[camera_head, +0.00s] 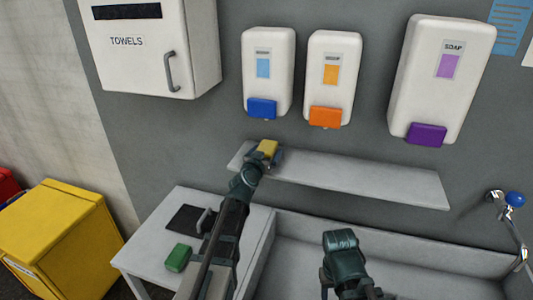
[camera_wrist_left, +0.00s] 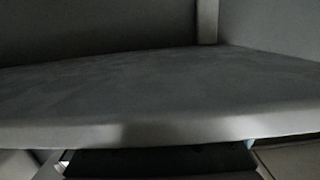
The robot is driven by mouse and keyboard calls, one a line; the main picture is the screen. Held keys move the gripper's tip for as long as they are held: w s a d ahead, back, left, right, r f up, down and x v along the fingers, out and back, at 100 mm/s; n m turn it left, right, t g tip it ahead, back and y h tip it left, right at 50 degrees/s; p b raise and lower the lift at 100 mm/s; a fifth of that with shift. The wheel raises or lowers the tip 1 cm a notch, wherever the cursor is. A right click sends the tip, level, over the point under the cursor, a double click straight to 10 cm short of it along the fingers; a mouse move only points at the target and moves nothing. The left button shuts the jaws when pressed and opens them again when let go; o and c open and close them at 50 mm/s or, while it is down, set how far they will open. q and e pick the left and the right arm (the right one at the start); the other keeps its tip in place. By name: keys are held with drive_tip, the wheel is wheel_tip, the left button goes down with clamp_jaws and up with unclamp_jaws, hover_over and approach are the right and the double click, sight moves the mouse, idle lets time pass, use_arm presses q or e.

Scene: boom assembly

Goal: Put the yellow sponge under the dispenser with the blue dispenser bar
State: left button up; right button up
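The yellow sponge (camera_head: 267,148) is at the tip of my left gripper (camera_head: 265,157), between its dark fingers, at the left end of the grey wall shelf (camera_head: 350,181). It is below the dispenser (camera_head: 269,68) with the blue dispenser bar (camera_head: 261,108). The fingers hide the sponge's lower part, so whether it touches the shelf cannot be told. The left wrist view shows a grey slab edge (camera_wrist_left: 150,132) up close, without the sponge. My right gripper (camera_head: 342,243) is low in front of the basin; its fingers cannot be made out.
Dispensers with an orange bar (camera_head: 325,117) and a purple bar (camera_head: 426,134) hang to the right. A green sponge (camera_head: 177,257) lies on the white side table (camera_head: 150,255) beside a black pad (camera_head: 185,218). The shelf's middle and right are clear.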

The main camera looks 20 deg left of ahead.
use_arm(q)
drive_tip(key=shift+r, duration=0.1)
drive_tip(key=shift+s+r, duration=0.1)
drive_tip(key=shift+s, duration=0.2)
drive_tip(key=s+r+p, duration=0.1)
drive_tip(key=s+p, duration=0.1)
drive_tip(key=s, duration=0.9)
drive_tip(key=shift+s+a+r, duration=0.15)
drive_tip(key=shift+a+r, duration=0.05)
drive_tip(key=shift+r, duration=0.15)
